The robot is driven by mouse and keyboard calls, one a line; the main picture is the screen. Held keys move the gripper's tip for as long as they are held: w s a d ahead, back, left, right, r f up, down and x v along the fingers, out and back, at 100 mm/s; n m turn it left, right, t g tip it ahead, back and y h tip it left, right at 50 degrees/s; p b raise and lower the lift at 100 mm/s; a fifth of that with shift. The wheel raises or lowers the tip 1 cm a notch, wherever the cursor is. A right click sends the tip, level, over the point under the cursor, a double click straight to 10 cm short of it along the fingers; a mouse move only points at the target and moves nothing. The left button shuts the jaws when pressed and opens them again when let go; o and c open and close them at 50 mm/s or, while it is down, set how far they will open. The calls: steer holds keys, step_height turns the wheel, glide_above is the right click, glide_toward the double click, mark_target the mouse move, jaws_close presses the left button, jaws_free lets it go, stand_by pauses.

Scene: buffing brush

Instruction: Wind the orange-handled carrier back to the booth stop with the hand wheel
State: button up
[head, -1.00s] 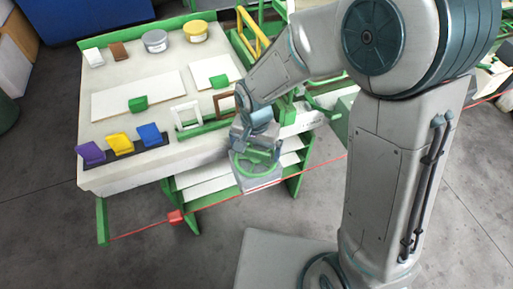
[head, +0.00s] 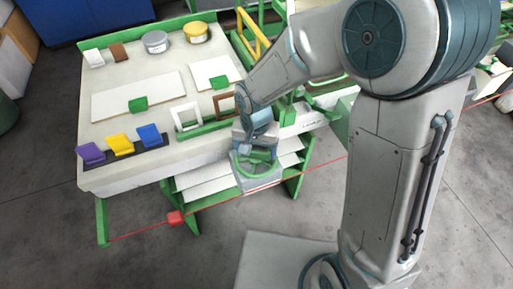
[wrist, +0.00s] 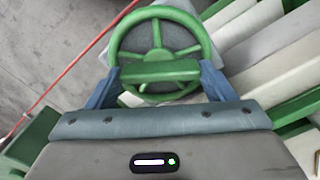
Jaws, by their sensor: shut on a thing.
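The green hand wheel (head: 258,176) sits on a grey box (head: 262,185) at the bench's front edge. In the wrist view the spoked wheel rim (wrist: 118,45) faces me. My gripper hides part of the wheel in the head view. I cannot pick out an orange-handled carrier or the booth stop in either view.
The bench (head: 110,180) holds purple, yellow and blue pieces, white panels, frames and two tins. A red line with a red block (head: 175,217) runs low along the front. White shelves (head: 200,183) are below the bench. The grey floor at front left is clear.

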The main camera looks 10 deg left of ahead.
mark_target(256, 151)
steer(key=n, duration=0.6)
steer(key=shift+r+p, duration=0.1)
steer(key=shift+p, duration=0.2)
steer(key=n+p, duration=0.1)
steer(key=n, duration=0.5)
steer(key=shift+w, duration=0.1)
stand_by(0.3)
steer(key=o, duration=1)
step_height(256, 151, up, 14)
steer(key=shift+f+p, duration=0.1)
steer(key=shift+p, duration=0.95)
